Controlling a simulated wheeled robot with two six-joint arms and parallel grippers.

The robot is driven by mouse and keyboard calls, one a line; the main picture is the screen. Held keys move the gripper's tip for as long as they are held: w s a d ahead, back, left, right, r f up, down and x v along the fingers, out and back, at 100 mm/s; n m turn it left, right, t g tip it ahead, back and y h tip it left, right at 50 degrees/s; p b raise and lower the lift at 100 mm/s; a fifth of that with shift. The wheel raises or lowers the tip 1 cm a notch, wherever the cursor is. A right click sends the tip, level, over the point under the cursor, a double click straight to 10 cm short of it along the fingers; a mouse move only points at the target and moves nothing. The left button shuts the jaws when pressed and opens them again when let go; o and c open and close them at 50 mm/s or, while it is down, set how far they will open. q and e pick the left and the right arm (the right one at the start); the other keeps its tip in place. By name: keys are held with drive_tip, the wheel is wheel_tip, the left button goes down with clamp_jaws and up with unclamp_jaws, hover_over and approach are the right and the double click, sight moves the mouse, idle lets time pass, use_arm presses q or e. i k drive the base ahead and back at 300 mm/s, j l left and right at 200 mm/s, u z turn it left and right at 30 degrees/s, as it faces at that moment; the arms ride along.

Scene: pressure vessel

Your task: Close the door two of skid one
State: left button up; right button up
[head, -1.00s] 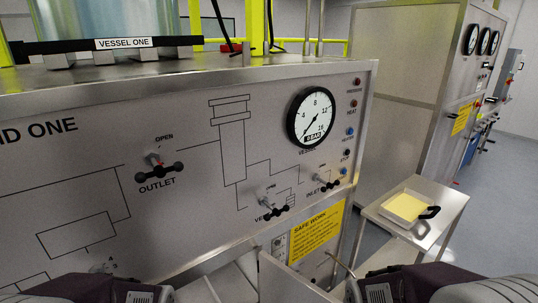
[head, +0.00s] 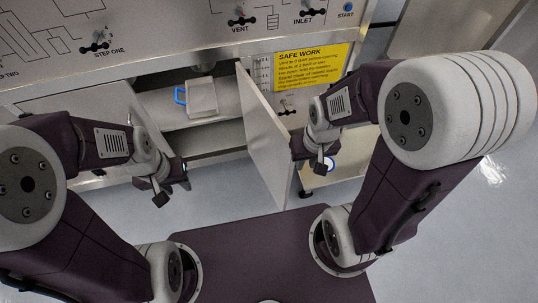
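An open grey cabinet door (head: 264,130) in the lower front of skid one stands swung out towards me. No label on it is readable. The open compartment (head: 215,135) shows to its left. My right gripper (head: 312,158) is just right of the door's outer edge; I cannot tell if they touch. My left gripper (head: 172,182) is in front of the compartment, left of the door and apart from it. The fingers of both grippers are small and dark, so their opening is unclear.
A pale box with a blue handle (head: 201,98) sits on the shelf inside the compartment. A yellow safe work sign (head: 311,66) is on the front to the right, below the vent valve (head: 241,17) and inlet valve (head: 308,14). The floor (head: 225,208) before the compartment is clear.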

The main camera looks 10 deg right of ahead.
sight(268, 140)
drive_tip(key=i+l+u, duration=0.1)
drive_tip(key=l+u, duration=0.4)
drive_tip(key=l, duration=0.4)
drive_tip(key=l+u, duration=0.45)
drive_tip(key=l, duration=0.45)
drive_tip(key=k+l+u, duration=0.1)
drive_tip(key=k, duration=0.35)
drive_tip(key=j, duration=0.2)
drive_tip(key=i+j+u, duration=0.15)
drive_tip(key=j, duration=0.1)
